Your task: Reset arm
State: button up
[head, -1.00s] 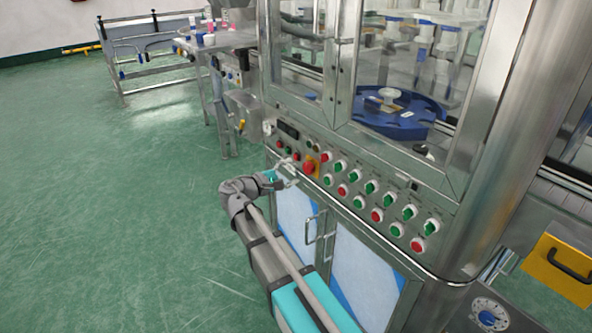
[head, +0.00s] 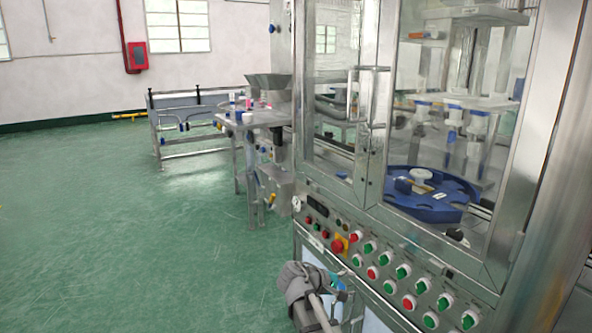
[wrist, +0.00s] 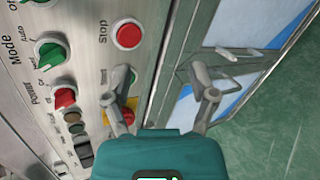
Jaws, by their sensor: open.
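My gripper (head: 345,284) is at the lower edge of the head view, in front of the machine, below the red emergency button (head: 338,246) in the picture. In the wrist view my gripper (wrist: 155,85) shows two grey fingers spread apart with nothing between them. The control panel (wrist: 85,25) lies along the left of that view, beside and partly behind the left finger. The red stop button (wrist: 129,36) is above that finger. Part of the yellow plate (wrist: 130,103) shows beside it. I cannot tell whether the finger touches the panel.
The cabinet door handle (wrist: 240,52) is near the right finger in the wrist view. A blue turntable (head: 432,200) sits behind the machine's glass. A metal side table (head: 255,120) stands farther back. The green floor (head: 110,240) at left is clear.

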jog(key=s+d+f+m+g+y, duration=0.1)
jog(key=s+f+m+g+y, duration=0.1)
jog(key=s+f+m+y, duration=0.35)
jog(key=s+d+f+m+g+y, duration=0.25)
jog(key=s+f+y, duration=0.3)
jog(key=s, duration=0.35)
notch_tip(320, 180, up, 24)
jog(key=a+p, duration=0.1)
jog(key=p, duration=2.2)
jog(key=shift+s+a+f+y, duration=0.2)
jog(key=shift+s+f+y, duration=0.05)
jog(key=shift+s+y, duration=0.2)
